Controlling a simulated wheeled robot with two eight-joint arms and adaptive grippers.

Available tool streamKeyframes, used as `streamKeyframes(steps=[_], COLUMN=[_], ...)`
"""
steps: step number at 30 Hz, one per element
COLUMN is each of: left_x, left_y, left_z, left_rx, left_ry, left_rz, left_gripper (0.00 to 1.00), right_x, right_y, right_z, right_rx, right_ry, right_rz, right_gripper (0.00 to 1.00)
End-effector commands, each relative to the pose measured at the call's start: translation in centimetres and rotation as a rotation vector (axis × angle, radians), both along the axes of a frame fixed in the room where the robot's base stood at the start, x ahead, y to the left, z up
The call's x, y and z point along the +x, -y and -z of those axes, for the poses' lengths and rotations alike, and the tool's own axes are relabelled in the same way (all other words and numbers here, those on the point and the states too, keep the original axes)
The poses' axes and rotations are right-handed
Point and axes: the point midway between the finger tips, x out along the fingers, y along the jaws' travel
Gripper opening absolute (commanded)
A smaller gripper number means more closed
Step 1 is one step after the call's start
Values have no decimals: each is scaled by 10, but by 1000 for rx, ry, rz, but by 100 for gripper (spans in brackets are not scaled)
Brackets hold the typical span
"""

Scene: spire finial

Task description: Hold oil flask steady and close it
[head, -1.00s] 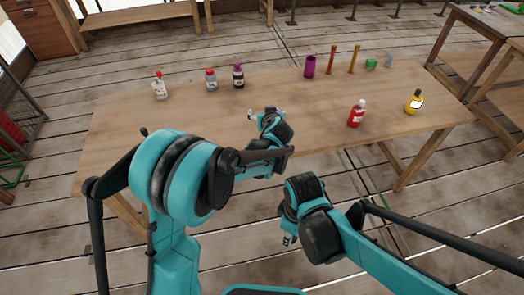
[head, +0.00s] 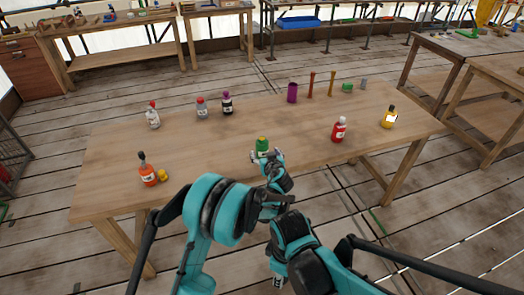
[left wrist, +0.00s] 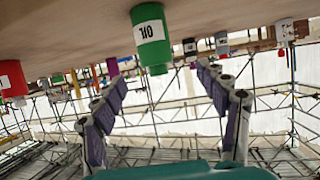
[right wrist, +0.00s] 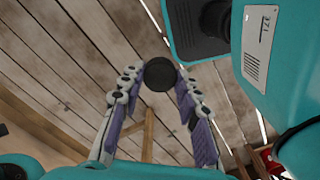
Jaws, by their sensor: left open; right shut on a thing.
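The oil flask (head: 262,147) is green with a white label and stands near the table's front edge. In the left wrist view, which is upside down, its label reads OIL (left wrist: 150,32), and no separate cap shows on its green neck. My left gripper (head: 267,157) is open, with its fingers pointing at the flask and the flask just beyond or between the tips. I cannot tell whether they touch it. My right gripper (right wrist: 155,80) is shut on a round black piece, which looks like a cap (right wrist: 160,74). It is low, in front of the table.
An orange bottle (head: 148,176) and a small yellow piece (head: 163,175) stand at the table's front left. A red bottle (head: 339,129) and a yellow bottle (head: 388,117) stand to the right. More bottles and a purple cup (head: 292,93) line the back. The table's middle is clear.

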Motion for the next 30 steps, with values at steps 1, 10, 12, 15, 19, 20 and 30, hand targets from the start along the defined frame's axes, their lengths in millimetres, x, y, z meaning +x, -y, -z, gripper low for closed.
streamKeyframes(steps=[1, 10, 12, 15, 19, 20, 30], left_x=[10, 44, 46, 45, 45, 46, 88], left_y=[-2, -8, -8, -8, -9, -9, -10], left_z=[7, 19, 19, 19, 19, 19, 32], left_rx=[-1, -1, 0, 0, 0, 0, 1], left_ry=[0, 0, 0, 0, 0, 0, 0], left_rz=[-2, 0, 1, 1, 0, 0, -2], left_gripper=[73, 73, 73, 73, 73, 73, 73], right_x=[0, 0, 0, 0, 0, 0, 0], right_y=[0, 0, 0, 0, 0, 0, 0], right_z=[5, 15, 15, 14, 14, 15, 34], right_rx=[0, 0, 0, 0, 0, 0, 0], right_ry=[0, 0, 0, 0, 0, 0, 0], right_rz=[0, 0, 0, 0, 0, 0, 0], right_gripper=[21, 21, 21, 21, 21, 21, 21])
